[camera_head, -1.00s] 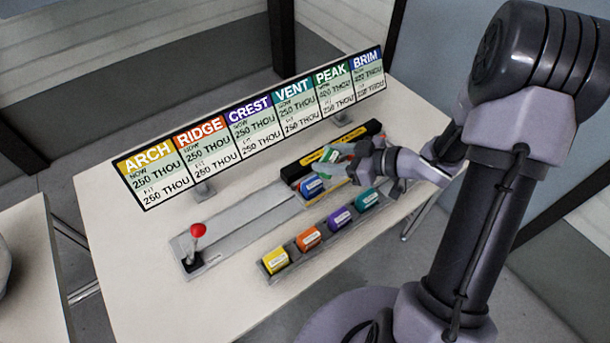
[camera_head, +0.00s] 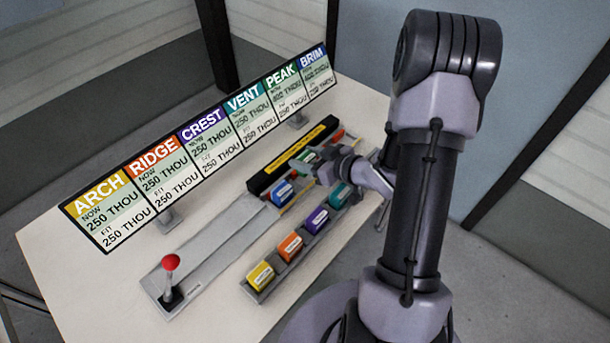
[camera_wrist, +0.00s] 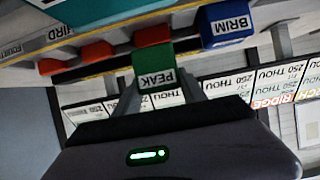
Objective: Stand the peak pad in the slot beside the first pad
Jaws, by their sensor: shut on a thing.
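The green peak pad (camera_wrist: 155,80) is between my gripper's fingers in the wrist view, its PEAK label upside down. In the head view the green pad (camera_head: 306,156) is partly hidden by my gripper (camera_head: 318,168), which is shut on it. The blue BRIM pad (camera_head: 282,192) sits in the long channel, a short gap nearer the lever end; it also shows in the wrist view (camera_wrist: 225,24), to the right of the green pad. Red blocks (camera_wrist: 94,53) line the strip behind the green pad. I cannot tell whether the green pad's foot touches the slot.
A black bar with a yellow label (camera_head: 262,182) runs behind the slots. A rack (camera_head: 250,291) in front holds yellow, orange, purple and teal pads. A red-knobbed lever (camera_head: 170,263) stands at the channel's near-left end. A sign board (camera_head: 205,150) stands behind.

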